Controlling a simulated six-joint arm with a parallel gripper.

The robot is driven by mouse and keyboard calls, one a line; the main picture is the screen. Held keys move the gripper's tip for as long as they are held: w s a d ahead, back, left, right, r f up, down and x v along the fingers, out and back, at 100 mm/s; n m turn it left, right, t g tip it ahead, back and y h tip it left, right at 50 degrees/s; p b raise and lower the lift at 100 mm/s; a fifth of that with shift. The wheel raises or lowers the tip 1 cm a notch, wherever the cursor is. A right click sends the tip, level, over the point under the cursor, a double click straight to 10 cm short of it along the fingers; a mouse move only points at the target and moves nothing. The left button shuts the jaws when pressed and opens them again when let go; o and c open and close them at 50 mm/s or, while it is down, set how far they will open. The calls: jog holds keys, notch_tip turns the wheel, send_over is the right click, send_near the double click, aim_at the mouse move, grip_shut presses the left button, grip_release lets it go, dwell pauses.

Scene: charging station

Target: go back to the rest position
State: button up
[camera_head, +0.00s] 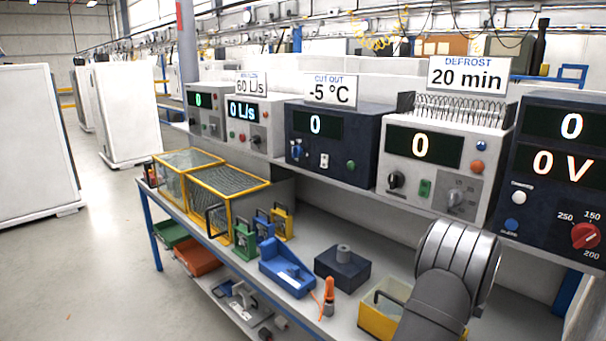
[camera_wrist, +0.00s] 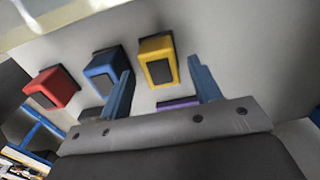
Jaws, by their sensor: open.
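My gripper (camera_wrist: 160,65) shows in the wrist view with its two blue fingers spread apart. Nothing is seen held between them. Beyond the fingers, a yellow block (camera_wrist: 159,64), a blue block (camera_wrist: 103,72) and a red block (camera_wrist: 52,88) sit in a row on a pale surface. Whether the fingers touch any of them is hard to tell. A purple piece (camera_wrist: 178,103) shows partly behind the gripper. In the head view my grey arm rises at the lower right, and my gripper is not visible there.
The workbench (camera_head: 310,220) holds a yellow-framed cage (camera_head: 228,192), a blue tray-like fixture (camera_head: 286,270), a dark block (camera_head: 342,268) and an orange-handled tool (camera_head: 328,297). A yellow box (camera_head: 378,318) stands beside my arm. Instruments with displays, such as the -5 °C unit (camera_head: 335,140), line the shelf.

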jog(key=shift+r, duration=0.75)
jog(key=shift+f, duration=0.1)
